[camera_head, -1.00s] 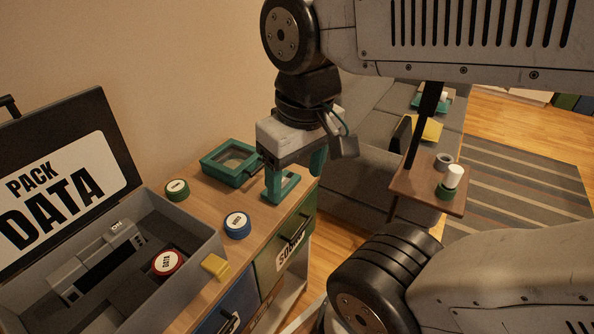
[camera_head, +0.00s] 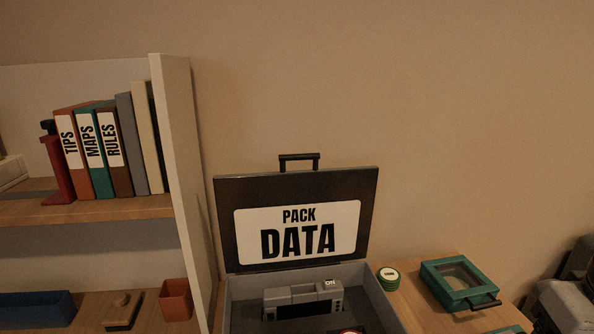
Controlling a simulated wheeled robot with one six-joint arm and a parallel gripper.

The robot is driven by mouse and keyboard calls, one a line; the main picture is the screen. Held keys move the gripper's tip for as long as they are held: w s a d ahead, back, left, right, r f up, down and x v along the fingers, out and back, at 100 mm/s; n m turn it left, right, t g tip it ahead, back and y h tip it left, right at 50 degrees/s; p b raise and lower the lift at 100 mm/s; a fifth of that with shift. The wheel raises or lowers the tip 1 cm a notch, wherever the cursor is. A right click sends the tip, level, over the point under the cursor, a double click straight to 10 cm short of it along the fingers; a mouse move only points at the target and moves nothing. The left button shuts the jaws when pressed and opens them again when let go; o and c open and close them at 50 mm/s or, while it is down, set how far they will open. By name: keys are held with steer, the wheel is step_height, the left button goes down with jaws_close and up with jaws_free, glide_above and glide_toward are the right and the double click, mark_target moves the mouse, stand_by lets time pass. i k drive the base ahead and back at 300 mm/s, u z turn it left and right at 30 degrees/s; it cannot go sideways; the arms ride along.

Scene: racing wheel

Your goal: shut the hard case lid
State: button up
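The hard case (camera_head: 238,290) stands at the bottom centre in the head view, its lower part cut off by the frame. Its dark lid (camera_head: 225,215) is open and stands up near the wall, with a white "PACK DATA" label facing me. A black handle (camera_head: 299,158) is on the lid's top edge. A grey device (camera_head: 303,299) lies inside the case. A red round thing shows only its top edge at the bottom. Part of my gripper (camera_head: 563,305) shows at the lower right, well right of the case; its fingertips are mostly out of frame.
A green box with a clear top (camera_head: 458,283) and a green round tin (camera_head: 389,278) sit on the wooden top right of the case. A shelf with a tall white side panel (camera_head: 180,180) stands left of the lid, holding several books (camera_head: 105,150) and a red cup (camera_head: 176,299).

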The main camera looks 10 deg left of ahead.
mark_target(283, 220)
steer(key=u, duration=0.5)
steer(key=k, duration=0.6)
steer(key=u, duration=0.6)
steer(key=i, duration=0.95)
steer(key=z, duration=0.55)
